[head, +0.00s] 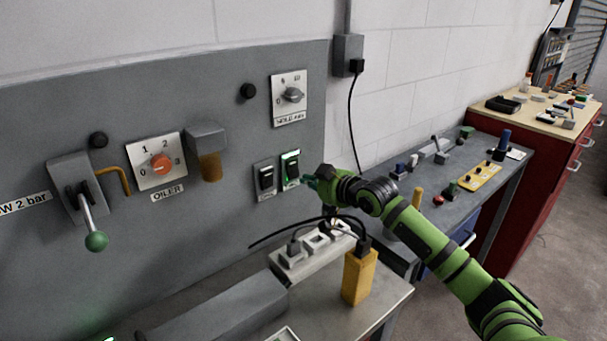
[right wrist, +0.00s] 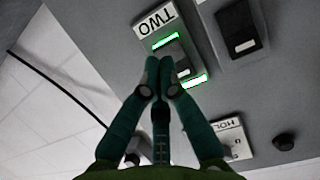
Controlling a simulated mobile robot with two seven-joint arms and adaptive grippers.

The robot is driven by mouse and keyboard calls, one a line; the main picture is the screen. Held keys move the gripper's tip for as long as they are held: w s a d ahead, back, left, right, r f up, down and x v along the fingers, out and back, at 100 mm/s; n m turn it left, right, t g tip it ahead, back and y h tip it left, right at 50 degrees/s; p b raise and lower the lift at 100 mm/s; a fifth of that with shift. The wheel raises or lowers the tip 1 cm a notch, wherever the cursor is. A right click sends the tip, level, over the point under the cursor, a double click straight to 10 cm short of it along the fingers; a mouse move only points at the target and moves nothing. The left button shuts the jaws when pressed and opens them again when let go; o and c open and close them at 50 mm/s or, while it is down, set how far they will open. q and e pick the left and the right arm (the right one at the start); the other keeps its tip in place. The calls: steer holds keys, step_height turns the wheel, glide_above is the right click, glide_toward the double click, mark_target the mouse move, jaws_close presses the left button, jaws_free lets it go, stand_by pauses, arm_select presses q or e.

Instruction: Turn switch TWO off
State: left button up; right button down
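Switch TWO (head: 290,167) is a dark rocker on a pale plate, lit green, on the grey wall panel. In the right wrist view the switch (right wrist: 181,64) shows upside down, with green strips at both ends of its rocker and the label TWO (right wrist: 158,20) beside it. My right gripper (head: 309,180) is just right of the switch in the head view. In the right wrist view the gripper (right wrist: 159,62) has its fingertips together with nothing between them, and they cover the rocker's edge. I cannot tell whether they touch it. My left gripper is not in view.
An unlit switch (head: 265,178) sits left of switch TWO. A knob plate (head: 290,98) is above. Below are a power strip (head: 312,250) with plugs and a yellow box (head: 358,277). A black cable (head: 352,120) hangs to the right. A lever (head: 90,220) stands out at left.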

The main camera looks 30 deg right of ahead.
mark_target(296, 178)
steer(key=shift+p+x, duration=0.3)
steer(key=shift+x, duration=0.95)
steer(key=t+b, duration=0.1)
steer(key=b, duration=0.1)
steer(key=shift+w+f+b, duration=0.25)
steer(key=shift+w+b, duration=0.05)
steer(key=shift+w, duration=0.05)
steer(key=v, duration=0.7)
steer(key=shift+s, duration=0.2)
